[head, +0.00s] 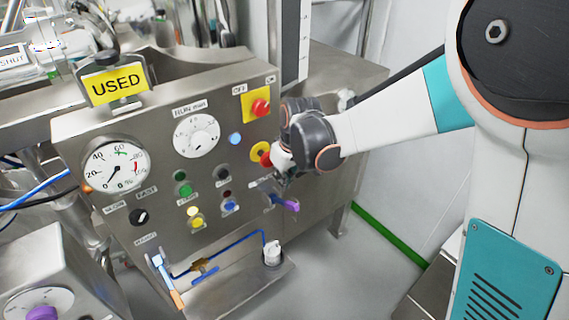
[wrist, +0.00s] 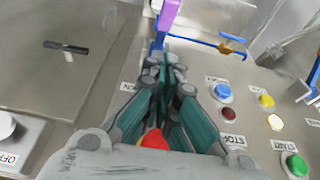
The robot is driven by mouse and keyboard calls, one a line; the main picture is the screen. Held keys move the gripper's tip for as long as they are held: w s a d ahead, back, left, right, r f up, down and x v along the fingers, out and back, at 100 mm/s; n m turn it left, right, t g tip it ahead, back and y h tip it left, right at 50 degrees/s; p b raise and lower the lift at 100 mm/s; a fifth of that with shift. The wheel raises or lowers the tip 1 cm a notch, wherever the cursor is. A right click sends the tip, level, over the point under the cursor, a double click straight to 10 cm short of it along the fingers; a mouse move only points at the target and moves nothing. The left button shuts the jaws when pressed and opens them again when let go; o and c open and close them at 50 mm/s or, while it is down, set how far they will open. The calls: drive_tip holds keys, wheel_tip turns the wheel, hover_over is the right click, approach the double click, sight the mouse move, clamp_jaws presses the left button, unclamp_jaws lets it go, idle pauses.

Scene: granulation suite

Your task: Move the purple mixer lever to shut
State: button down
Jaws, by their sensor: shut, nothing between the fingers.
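The purple mixer lever (head: 289,205) sticks out from the lower right of the steel control panel, pointing down and right in the head view. In the wrist view the purple lever (wrist: 168,15) is at the top, just beyond my fingertips. My gripper (head: 283,180) is at the panel's right side, just above the lever. In the wrist view my gripper (wrist: 163,72) has its teal-padded fingers together with nothing between them. I cannot tell whether the fingertips touch the lever's base. The label by the lever is partly hidden by my gripper.
A red emergency knob (wrist: 153,139) lies under my gripper. A red and yellow switch (head: 260,107) is above it. Buttons, including a blue one (wrist: 222,92), sit beside my fingers. Floor right of the panel is clear.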

sight(287, 202)
drive_tip(key=shift+s+d+f, duration=0.2)
drive_tip(key=shift+s+f, duration=0.05)
drive_tip(key=shift+f, duration=0.35)
drive_tip(key=shift+s+d+f, duration=0.2)
drive_tip(key=shift+s+f, duration=0.1)
drive_tip(key=shift+f, duration=0.25)
drive_tip(key=shift+s+d+f, duration=0.2)
drive_tip(key=shift+s+f, duration=0.05)
drive_tip(key=shift+f, duration=0.35)
drive_tip(key=shift+b, duration=0.3)
